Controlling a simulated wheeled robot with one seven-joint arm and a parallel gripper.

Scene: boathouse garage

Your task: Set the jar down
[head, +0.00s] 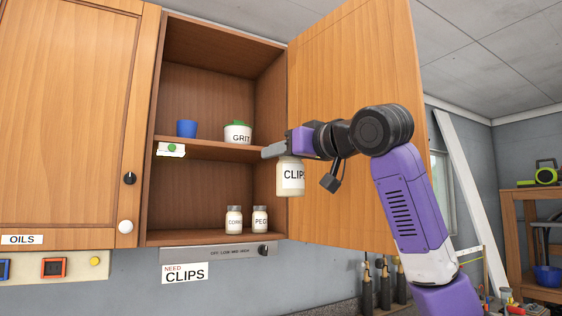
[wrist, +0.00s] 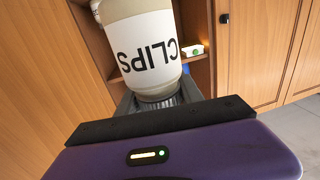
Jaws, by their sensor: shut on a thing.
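The jar (head: 291,178), cream with a white CLIPS label, hangs upright below my gripper (head: 276,150). My gripper is shut on its top end. In the head view the jar overlaps the right side of the open cabinet (head: 271,100) and its open door; how deep it is cannot be told exactly. In the wrist view the jar (wrist: 147,45) fills the top middle, label upside down, with the gripper (wrist: 158,100) around its lidded end. A sign (head: 185,273) below the cabinet reads NEED CLIPS.
Two small labelled jars, one (head: 234,219) and a PEG one (head: 260,219), stand on the lower shelf. The middle shelf (head: 205,148) holds a blue cup (head: 186,129), a GRIT tub (head: 238,132) and a white item with a green spot (head: 171,149). The open door (head: 350,90) stands at right.

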